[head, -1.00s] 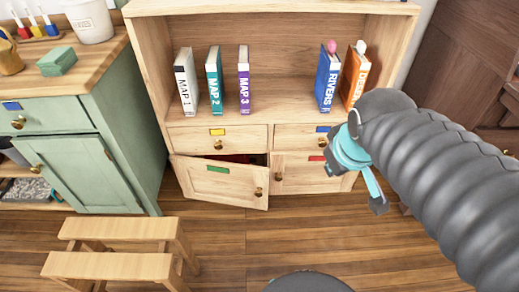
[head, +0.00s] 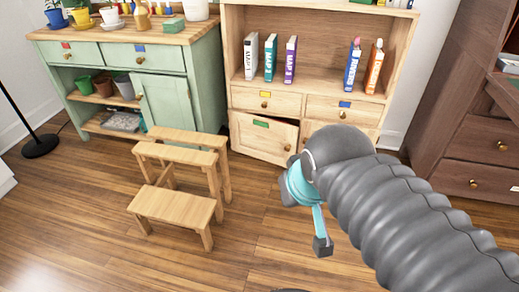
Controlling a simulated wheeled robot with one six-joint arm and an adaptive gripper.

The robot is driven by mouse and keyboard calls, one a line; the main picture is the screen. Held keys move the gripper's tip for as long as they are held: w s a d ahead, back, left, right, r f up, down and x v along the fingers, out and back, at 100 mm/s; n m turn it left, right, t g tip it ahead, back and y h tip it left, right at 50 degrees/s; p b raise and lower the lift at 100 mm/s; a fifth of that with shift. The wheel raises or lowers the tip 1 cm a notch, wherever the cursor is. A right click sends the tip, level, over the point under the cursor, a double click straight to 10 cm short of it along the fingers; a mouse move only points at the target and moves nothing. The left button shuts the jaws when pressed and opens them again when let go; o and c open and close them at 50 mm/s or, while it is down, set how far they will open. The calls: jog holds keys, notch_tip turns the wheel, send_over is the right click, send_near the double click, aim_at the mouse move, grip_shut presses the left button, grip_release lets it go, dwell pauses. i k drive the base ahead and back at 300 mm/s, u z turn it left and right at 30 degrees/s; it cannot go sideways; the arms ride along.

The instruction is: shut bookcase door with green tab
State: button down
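The bookcase (head: 233,60) is pale wood and stands against the back wall. Its lower left door (head: 272,147) has a green tab (head: 260,124) near the top and a round knob at its right side. The door stands ajar, with a dark gap along its top. My gripper (head: 318,238) is at the end of the grey ribbed arm, in front of and to the right of the door, apart from it. One dark fingertip on a teal link shows; the rest is hidden, so its opening cannot be told. The arm hides much of the lower right door.
A wooden step stool (head: 175,205) stands on the floor left of the door's front. A green cabinet (head: 205,85) is at the left, a dark wooden cabinet (head: 470,150) at the right. Floor (head: 255,215) between stool and gripper is clear.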

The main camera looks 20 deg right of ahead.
aim_at(270, 141)
jog(key=z, duration=1.05)
jog(key=i, duration=0.9)
jog(key=z, duration=0.35)
